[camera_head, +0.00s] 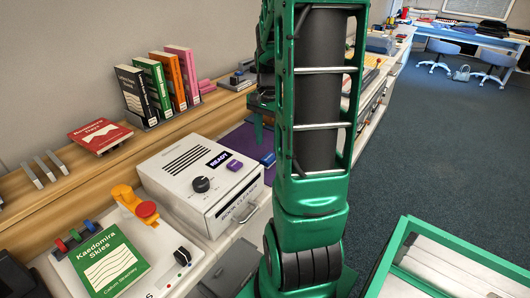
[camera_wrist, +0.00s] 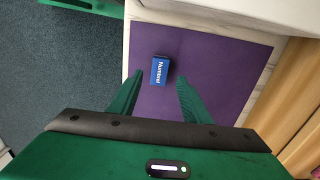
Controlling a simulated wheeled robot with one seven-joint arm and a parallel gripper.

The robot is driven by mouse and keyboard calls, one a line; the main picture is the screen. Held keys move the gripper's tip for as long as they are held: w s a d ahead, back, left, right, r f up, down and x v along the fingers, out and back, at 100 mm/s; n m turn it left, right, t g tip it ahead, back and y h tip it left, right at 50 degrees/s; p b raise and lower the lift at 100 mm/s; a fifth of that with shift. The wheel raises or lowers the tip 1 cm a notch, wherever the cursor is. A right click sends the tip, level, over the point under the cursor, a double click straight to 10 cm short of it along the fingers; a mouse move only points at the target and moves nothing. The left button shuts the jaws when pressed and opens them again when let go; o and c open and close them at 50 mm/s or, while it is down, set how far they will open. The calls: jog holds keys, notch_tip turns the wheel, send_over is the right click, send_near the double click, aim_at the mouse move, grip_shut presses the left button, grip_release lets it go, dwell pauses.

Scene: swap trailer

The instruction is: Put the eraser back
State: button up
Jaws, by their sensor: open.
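A small blue block with white lettering (camera_wrist: 159,71), which looks like the eraser, lies on a purple mat (camera_wrist: 215,65) in the wrist view. My gripper (camera_wrist: 159,82) is open above the mat, with one finger on each side of the block's near end in the picture. I cannot tell how high the fingertips are or whether they touch it. In the head view my green arm covers most of the purple mat (camera_head: 250,141), and the block and gripper are hidden behind it.
A white device with a dial (camera_head: 205,178) stands left of my arm. A green book (camera_head: 105,262) lies at the front left. Upright books (camera_head: 160,85) and a red book (camera_head: 100,135) are on the wooden shelf. Open floor (camera_head: 430,140) lies to the right.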

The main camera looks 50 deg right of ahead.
aim_at(268, 158)
notch_tip(268, 158, up, 5)
jog(key=s+a+n, duration=1)
jog(key=s+a, duration=0.3)
jog(key=a, duration=0.3)
jog(key=shift+s+a+f+n, duration=0.2)
jog(key=shift+s+f+n, duration=0.1)
jog(key=shift+s+n, duration=0.1)
jog(key=shift+w+f, duration=0.25)
jog(key=shift+w, duration=0.4)
